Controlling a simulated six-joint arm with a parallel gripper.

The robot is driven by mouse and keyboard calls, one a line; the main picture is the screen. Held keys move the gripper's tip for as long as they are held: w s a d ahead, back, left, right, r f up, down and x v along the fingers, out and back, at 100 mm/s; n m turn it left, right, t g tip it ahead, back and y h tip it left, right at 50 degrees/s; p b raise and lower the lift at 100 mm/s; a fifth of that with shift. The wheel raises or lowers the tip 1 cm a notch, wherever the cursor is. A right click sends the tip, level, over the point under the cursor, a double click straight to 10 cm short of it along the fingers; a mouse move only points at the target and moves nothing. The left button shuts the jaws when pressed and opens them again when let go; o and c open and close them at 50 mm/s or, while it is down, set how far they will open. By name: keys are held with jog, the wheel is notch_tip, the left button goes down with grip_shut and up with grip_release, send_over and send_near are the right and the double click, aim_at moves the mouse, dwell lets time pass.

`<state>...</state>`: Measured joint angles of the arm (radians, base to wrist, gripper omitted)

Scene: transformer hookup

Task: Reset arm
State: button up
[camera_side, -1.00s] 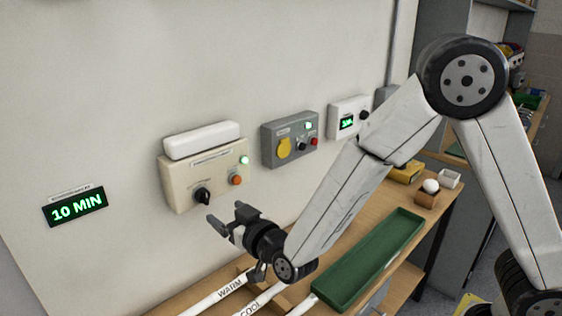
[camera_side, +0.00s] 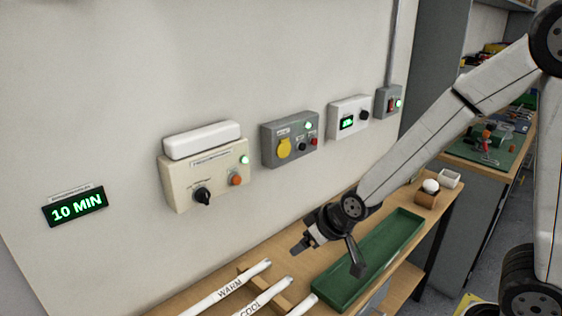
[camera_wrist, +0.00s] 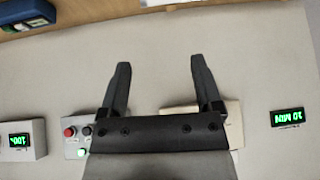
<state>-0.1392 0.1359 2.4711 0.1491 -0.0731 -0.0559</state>
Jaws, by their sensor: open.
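My gripper (camera_side: 330,258) is open and empty in the side view. It hangs in front of the wall, near the left end of the green tray (camera_side: 338,297). In the wrist view my gripper's two fingers (camera_wrist: 160,66) stand wide apart with only bare wall between their tips. The cream control box (camera_side: 205,176) with a white top, black knob and orange button is on the wall to the left. The grey box (camera_side: 290,138) with a yellow round cover is beside it; both are clear of my gripper.
White tubes marked WARM (camera_side: 232,287) and COOL (camera_side: 262,298) lie on the wooden bench at the lower left. A white display box (camera_side: 349,117) and a grey switch box (camera_side: 388,101) are further right on the wall. A 10 MIN display (camera_side: 76,207) glows at left.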

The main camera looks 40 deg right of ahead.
jog(key=s+d+f+g, duration=0.1)
jog(key=s+d+g, duration=0.3)
jog(key=s, duration=0.4)
jog(key=shift+s+d+h, duration=0.35)
jog(key=shift+d+h, duration=0.05)
jog(key=shift+d, duration=0.1)
dwell(0.4)
